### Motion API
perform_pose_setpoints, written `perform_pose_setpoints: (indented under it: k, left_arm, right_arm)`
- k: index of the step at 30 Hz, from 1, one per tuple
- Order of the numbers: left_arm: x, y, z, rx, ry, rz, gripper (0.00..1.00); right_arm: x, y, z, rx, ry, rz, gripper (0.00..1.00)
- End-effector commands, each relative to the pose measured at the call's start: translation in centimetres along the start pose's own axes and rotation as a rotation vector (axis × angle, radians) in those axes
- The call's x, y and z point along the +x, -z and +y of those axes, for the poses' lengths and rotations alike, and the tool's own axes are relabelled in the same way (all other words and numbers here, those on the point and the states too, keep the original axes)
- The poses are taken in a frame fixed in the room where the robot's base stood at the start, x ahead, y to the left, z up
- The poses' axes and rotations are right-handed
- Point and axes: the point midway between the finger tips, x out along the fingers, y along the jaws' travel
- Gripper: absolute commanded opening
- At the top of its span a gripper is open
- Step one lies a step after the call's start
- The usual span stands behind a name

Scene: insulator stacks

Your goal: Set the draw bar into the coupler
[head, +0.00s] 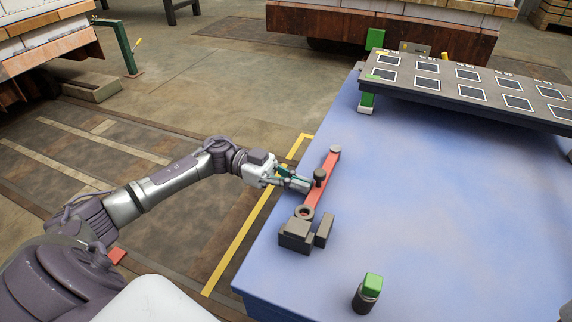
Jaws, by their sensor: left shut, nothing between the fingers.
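The draw bar (327,167) is a red bar lying on the blue table, with a dark ring at its near end, a dark knob in its middle and a grey round end at the far side. The coupler (296,236) is a dark block with an upright side piece near the table's left edge. The ring end is right at the coupler's far side; I cannot tell whether it is seated in it. My left gripper (307,185) is shut and empty, its fingertips just left of the knob. I cannot tell if they touch it. My right gripper is not in view.
The blue table (437,210) is clear to the right of the bar. A raised grey panel with dark squares (478,84) spans the far side. Loaded carts stand on the floor beyond.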

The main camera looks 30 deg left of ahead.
Motion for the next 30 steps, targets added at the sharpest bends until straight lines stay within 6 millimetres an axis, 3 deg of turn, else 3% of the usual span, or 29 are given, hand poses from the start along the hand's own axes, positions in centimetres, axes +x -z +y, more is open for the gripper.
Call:
perform_pose_setpoints:
  k: [19, 23, 30]
  left_arm:
    - [0.3, -0.3, 0.3, -0.003, -0.005, -0.002, 0.00]
    - [-1.5, -0.3, 0.2, -0.003, 0.000, -0.003, 0.00]
    - [-6.8, -0.1, 0.1, -0.001, 0.006, -0.003, 0.00]
  right_arm:
    - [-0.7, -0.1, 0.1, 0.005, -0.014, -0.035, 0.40]
    - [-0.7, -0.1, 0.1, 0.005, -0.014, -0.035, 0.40]
    - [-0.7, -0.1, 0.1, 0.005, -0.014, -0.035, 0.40]
